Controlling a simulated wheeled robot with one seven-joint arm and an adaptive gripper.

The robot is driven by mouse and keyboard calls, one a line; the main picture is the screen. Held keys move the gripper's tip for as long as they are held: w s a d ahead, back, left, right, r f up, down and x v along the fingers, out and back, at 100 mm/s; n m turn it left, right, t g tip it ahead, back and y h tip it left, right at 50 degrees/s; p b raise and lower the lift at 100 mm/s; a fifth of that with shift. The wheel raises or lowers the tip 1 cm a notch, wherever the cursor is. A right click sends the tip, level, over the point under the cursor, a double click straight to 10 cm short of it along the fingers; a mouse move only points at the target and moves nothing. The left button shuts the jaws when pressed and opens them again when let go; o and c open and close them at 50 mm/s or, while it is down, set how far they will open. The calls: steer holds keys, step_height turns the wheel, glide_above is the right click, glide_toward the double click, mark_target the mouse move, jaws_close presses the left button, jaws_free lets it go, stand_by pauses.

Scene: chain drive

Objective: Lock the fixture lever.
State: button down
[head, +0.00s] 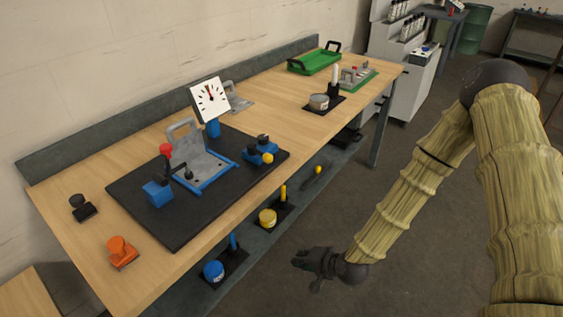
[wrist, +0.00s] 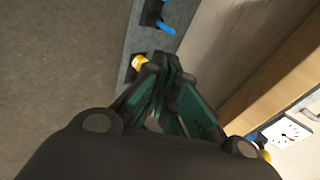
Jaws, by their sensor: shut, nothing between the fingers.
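The fixture (head: 203,170) is a grey plate with a handle and a blue frame, standing on a black mat (head: 188,230) on the workbench. The fixture lever (head: 166,151) appears to be the dark arm with a red knob at the fixture's left, beside a blue block (head: 157,193). The knob points up. My gripper (head: 298,261) hangs in the air in front of the bench, well apart from the fixture. In the wrist view my gripper (wrist: 168,62) is shut and empty. The fixture and lever cannot be made out in the wrist view.
A dial gauge (head: 210,100) stands behind the fixture, and its face also shows in the wrist view (wrist: 287,133). A blue clamp with a yellow knob (head: 262,152) sits right of it. An orange object (head: 121,252) and black stamp-like object (head: 82,207) lie left. A lower shelf (head: 262,238) holds coloured items.

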mark_target(260, 153)
steer(key=w+d+r+m+t+y+b, duration=0.2)
steer(key=w+r+t, duration=0.5)
steer(key=w+r, duration=1.2)
steer(key=d+r+m+b, duration=0.1)
steer(key=d+m, duration=0.1)
steer(key=m, duration=0.1)
steer(key=shift+w+r+m+y, duration=0.15)
steer(key=shift+w+m+y, duration=0.15)
steer(key=shift+w+m, duration=0.1)
steer(key=shift+a, duration=0.1)
steer(key=p+x, duration=0.1)
steer(key=x, duration=0.4)
steer(key=p+x, duration=0.1)
steer(key=x, duration=0.4)
steer(key=shift+r+p, duration=0.25)
steer(key=shift+p, duration=0.1)
steer(key=shift+s+a+r+p, duration=0.15)
steer(key=shift+s+a+p, duration=0.15)
steer(key=shift+s+a, duration=0.15)
steer(key=shift+s+a+r+p, duration=0.2)
steer(key=shift+s+a+p, duration=0.15)
steer(key=shift+s, duration=0.2)
steer(key=shift+s+a, duration=0.4)
steer(key=shift+s, duration=0.1)
